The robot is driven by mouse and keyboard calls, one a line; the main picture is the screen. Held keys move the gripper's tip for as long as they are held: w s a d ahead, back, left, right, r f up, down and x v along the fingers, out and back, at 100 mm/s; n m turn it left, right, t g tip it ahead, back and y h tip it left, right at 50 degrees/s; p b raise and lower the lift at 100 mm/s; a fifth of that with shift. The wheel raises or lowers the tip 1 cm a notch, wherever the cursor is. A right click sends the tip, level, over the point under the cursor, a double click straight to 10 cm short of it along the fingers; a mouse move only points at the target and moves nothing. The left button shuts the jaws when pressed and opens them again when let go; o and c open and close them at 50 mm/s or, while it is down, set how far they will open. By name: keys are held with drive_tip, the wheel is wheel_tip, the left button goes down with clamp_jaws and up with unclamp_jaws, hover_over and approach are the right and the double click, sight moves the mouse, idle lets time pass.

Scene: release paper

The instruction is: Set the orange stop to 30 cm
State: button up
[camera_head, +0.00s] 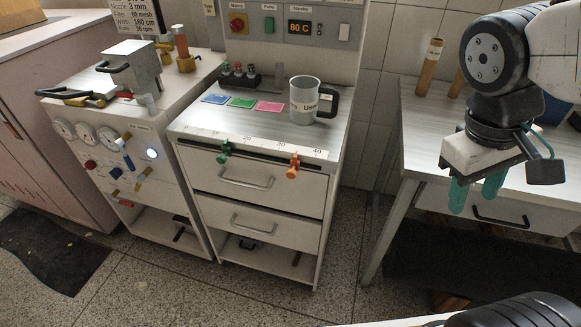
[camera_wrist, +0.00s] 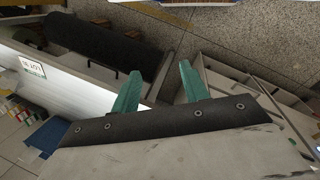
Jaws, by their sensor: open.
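The orange stop (camera_head: 293,165) sits on the front edge of the middle cabinet, along a white ruler strip (camera_head: 262,145) with printed numbers. It is left of the 40 mark; its exact reading is too small to tell. A green stop (camera_head: 224,152) sits on the same edge, further left. My gripper (camera_head: 475,194) hangs at the right of the head view, in front of the right-hand table and well apart from both stops. Its two teal fingers are spread and empty. They also show in the wrist view (camera_wrist: 158,85). Neither stop can be made out there.
Drawer handles (camera_head: 246,183) stick out below the ruler. The right-hand table (camera_head: 418,125) is beside my gripper. Floor (camera_head: 345,220) is clear between cabinet and table.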

drive_tip(key=w+f+n+g+h, duration=0.1)
drive_tip(key=w+f+n+h, duration=0.1)
drive_tip(key=w+n+h, duration=0.2)
drive_tip(key=n+t+h, duration=0.5)
drive_tip(key=n+t, duration=0.9)
drive_tip(key=n, duration=0.5)
hover_over(291, 175)
drive_tip(key=s+d, duration=0.6)
wheel_tip(291, 175, down, 12)
drive_tip(key=a+f+n+t+y, duration=0.5)
drive_tip(key=a+f+n, duration=0.2)
drive_tip(key=a, duration=0.1)
drive_tip(key=x, duration=0.7)
drive_tip(key=shift+w+a, duration=0.15)
drive_tip(key=shift+a, duration=0.05)
